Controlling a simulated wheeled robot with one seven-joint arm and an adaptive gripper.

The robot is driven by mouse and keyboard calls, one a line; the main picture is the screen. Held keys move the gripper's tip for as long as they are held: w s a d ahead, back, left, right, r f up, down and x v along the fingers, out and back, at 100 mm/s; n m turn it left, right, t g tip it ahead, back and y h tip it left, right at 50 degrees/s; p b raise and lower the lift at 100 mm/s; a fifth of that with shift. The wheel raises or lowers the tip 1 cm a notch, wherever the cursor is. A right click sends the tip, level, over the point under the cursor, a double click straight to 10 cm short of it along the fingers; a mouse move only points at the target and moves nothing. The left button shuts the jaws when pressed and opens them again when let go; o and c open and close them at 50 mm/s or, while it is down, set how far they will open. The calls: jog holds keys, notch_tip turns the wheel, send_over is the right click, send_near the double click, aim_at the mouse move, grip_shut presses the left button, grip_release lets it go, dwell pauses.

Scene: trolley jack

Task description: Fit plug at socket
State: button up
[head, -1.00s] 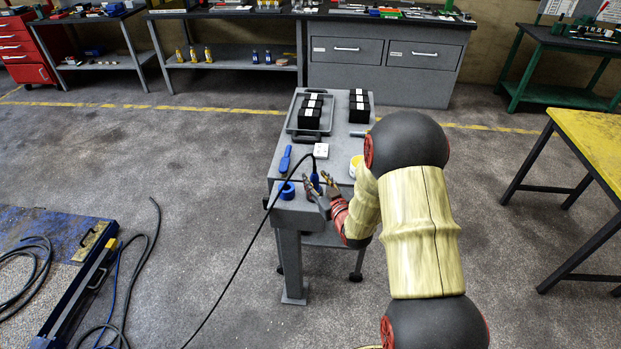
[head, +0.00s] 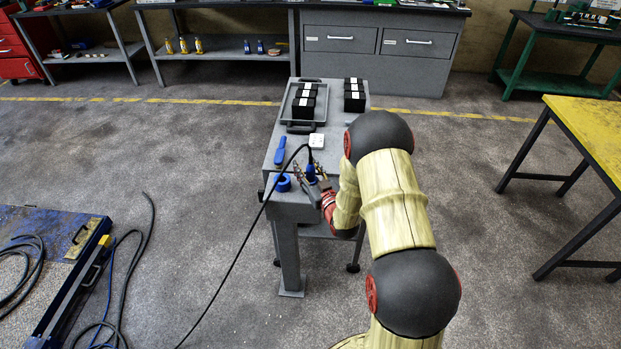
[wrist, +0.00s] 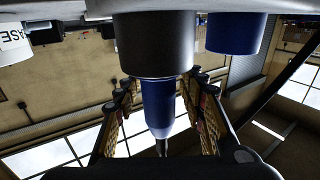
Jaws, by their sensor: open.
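The blue plug (head: 311,172) stands near the front edge of the grey trolley (head: 290,212), with a black cable (head: 262,208) arching from its end. In the wrist view, which looks upside down, the blue plug body (wrist: 158,105) meets a dark cylinder (wrist: 153,45) at the trolley top. My gripper (head: 309,181) is open, with one finger on each side of the plug; gaps show in the wrist view (wrist: 160,120).
A blue tape roll (head: 282,183) and a blue tool (head: 280,150) lie left of the plug. Black blocks (head: 303,107) stand on a tray behind, with more blocks (head: 354,95) to the right. A yellow-topped table (head: 585,125) stands right.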

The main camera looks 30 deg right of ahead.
jog(key=shift+w+d, duration=0.1)
jog(key=shift+w, duration=0.6)
jog(key=shift+c, duration=0.7)
grip_shut()
